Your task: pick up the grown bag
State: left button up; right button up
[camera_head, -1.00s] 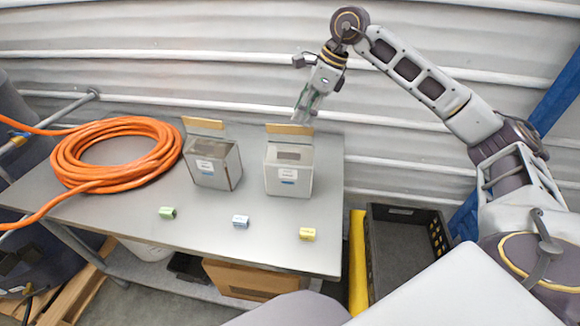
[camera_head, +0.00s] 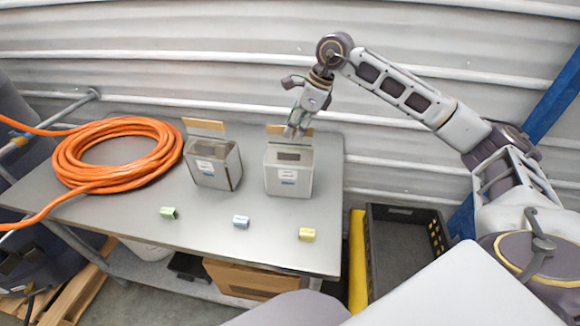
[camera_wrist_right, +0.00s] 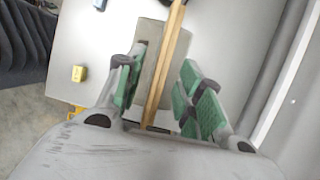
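Two grey boxes stand on the metal table, a left box (camera_head: 213,172) and a right box (camera_head: 288,182), each with a white label and a raised wooden flap at the back. I cannot make out a grown bag; the box insides are hard to see. My right gripper (camera_head: 295,131) is above the back of the right box, pointing down at its flap. In the right wrist view my gripper (camera_wrist_right: 164,88) is open, with green pads on both sides of the narrow wooden flap edge (camera_wrist_right: 164,65). I cannot tell whether they touch it. My left gripper is out of view.
Small green (camera_head: 168,213), blue (camera_head: 241,222) and yellow (camera_head: 307,235) blocks lie along the table front. A coiled orange hose (camera_head: 118,183) covers the table's left. A black crate (camera_head: 403,212) stands on the right. The corrugated wall (camera_head: 200,60) is close behind the table.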

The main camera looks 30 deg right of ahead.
aim_at(290, 147)
jog(key=shift+x, duration=1)
jog(key=shift+w+a+f, duration=0.2)
jog(key=shift+a+f, duration=0.1)
jog(key=shift+f, duration=0.2)
jog(key=shift+f, duration=0.25)
grip_shut()
jog(key=shift+r, duration=0.15)
dwell(0.5)
